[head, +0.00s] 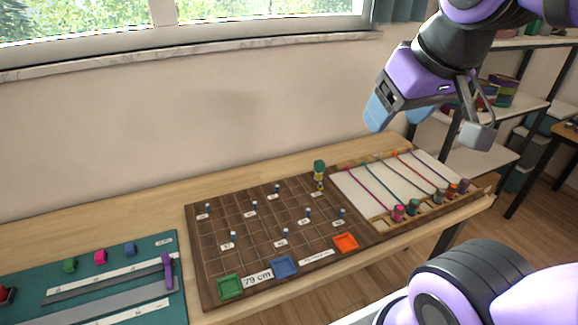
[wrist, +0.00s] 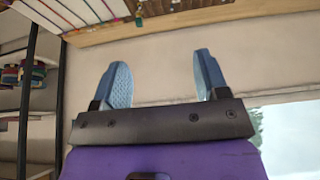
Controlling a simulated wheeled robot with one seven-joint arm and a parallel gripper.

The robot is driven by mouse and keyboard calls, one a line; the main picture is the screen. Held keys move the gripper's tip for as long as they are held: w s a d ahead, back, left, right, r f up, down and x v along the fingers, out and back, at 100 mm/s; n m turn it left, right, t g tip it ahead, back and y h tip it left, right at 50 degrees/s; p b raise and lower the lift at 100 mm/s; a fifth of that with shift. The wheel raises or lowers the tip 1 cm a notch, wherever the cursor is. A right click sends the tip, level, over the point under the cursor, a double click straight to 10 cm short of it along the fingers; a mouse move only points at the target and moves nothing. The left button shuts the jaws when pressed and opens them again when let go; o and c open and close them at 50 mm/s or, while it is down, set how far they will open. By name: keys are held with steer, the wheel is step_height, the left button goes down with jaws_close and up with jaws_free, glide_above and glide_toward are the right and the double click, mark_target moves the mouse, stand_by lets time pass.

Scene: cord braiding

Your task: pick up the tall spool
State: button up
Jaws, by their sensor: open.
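The tall spool appears to be the green and yellow upright piece (head: 319,170) at the back edge of the brown board, beside the white cord panel. A small teal and yellow piece at the top of the wrist view (wrist: 138,17) may be the same spool, partly cut off. My gripper (head: 428,122) is open and empty, raised above the right end of the table, up and to the right of the spool. Its two blue fingers stand apart in the wrist view (wrist: 161,65), with nothing between them.
The brown grid board (head: 205,275) holds several small pegs and green, blue and orange trays. Coloured cords run across the white panel (head: 365,200) to several short spools (head: 413,207). A teal mat (head: 25,305) lies at left. Shelves (head: 525,100) stand at right; a wall and window are behind.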

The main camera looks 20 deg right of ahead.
steer(key=w+d+g, duration=0.1)
steer(key=w, duration=1.3)
steer(key=g, duration=0.4)
glide_above(320, 162)
steer(key=a, duration=0.1)
steer(key=f, duration=3.2)
steer(key=shift+w+f, duration=0.2)
steer(key=shift+f, duration=0.05)
step_height(320, 162, down, 6)
steer(key=shift+d+f, duration=0.1)
steer(key=shift+d, duration=0.05)
steer(key=shift+s+d+f, duration=0.1)
steer(key=shift+d+f, duration=0.1)
steer(key=shift+f, duration=1.1)
steer(key=shift+d+f, duration=0.15)
steer(key=shift+f, duration=1.15)
steer(key=c, duration=1.1)
